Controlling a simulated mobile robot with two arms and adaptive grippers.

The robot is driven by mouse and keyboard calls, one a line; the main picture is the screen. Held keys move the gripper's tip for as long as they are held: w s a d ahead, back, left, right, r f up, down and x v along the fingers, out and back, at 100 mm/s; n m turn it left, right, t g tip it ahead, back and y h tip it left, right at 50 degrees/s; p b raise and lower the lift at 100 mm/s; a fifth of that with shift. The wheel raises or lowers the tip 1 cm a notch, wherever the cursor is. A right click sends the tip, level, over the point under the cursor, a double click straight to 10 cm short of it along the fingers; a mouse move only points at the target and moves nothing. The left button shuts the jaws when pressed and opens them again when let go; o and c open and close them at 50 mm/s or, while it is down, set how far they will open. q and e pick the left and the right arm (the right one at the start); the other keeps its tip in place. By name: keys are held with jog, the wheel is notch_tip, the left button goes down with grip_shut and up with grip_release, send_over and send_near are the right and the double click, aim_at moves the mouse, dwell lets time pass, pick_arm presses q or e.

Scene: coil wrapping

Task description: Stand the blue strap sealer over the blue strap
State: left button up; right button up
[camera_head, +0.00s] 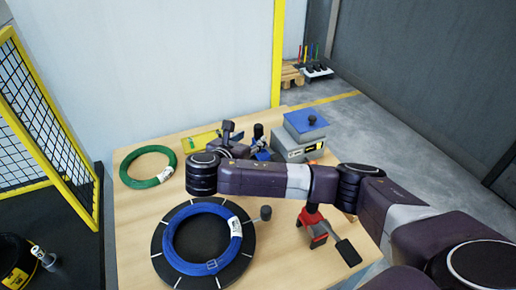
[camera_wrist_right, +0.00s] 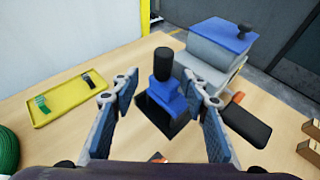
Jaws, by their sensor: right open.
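The blue strap sealer (camera_head: 262,154) stands on the table, left of a grey box, with its black handle up. It also shows in the right wrist view (camera_wrist_right: 168,98). My right gripper (camera_wrist_right: 162,82) is open, with one finger on each side of the sealer; I cannot tell whether they touch it. In the head view, my right arm hides part of this area. A blue coil (camera_head: 176,238) lies on a black round stand at the front; a small pale buckle-like piece sits at its front edge. I cannot clearly make out the blue strap. My left gripper is not in view.
A grey box with a blue top (camera_head: 305,128) stands behind the sealer. A green coil (camera_head: 148,182) lies at the left. A red tool (camera_head: 316,228) with a black handle stands at the right, below my arm.

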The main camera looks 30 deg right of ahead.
aim_at(257, 135)
jog(key=shift+w+d+f, duration=0.1)
jog(key=shift+w+d, duration=0.1)
jog(key=shift+d, duration=0.25)
jog(key=shift+w+d+f, duration=0.1)
jog(key=shift+w+d, duration=0.05)
jog(key=shift+d, duration=0.25)
jog(key=p+x, duration=0.1)
jog(key=x, duration=0.3)
jog(key=shift+w+d+f, duration=0.15)
jog(key=shift+w+f, duration=0.1)
grip_shut()
jog(key=shift+r, duration=0.1)
